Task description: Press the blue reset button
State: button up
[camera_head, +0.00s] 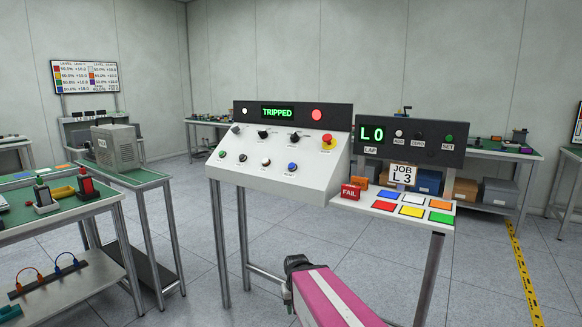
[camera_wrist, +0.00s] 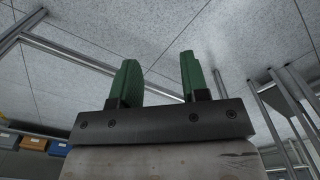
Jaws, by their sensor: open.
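The blue button (camera_head: 292,167) is on the lower row of the sloped white control panel (camera_head: 225,172), at the right end of that row. Its label is too small to read for certain. The panel's display (camera_head: 277,112) reads TRIPPED in green, with a round red light (camera_head: 316,114) to its right. My gripper (camera_wrist: 158,62) is open and empty in the wrist view, its two green fingers apart over bare floor. In the head view, the dark end of my pink arm is low in front of the panel stand, well below the button; the fingers cannot be made out there.
To the right stand an L0 display box (camera_head: 409,136), a red FAIL block (camera_head: 351,191) and coloured squares. Tables with equipment are at left. Grey floor (camera_head: 225,312) is free in front.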

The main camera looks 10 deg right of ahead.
grip_shut()
dwell(1.6)
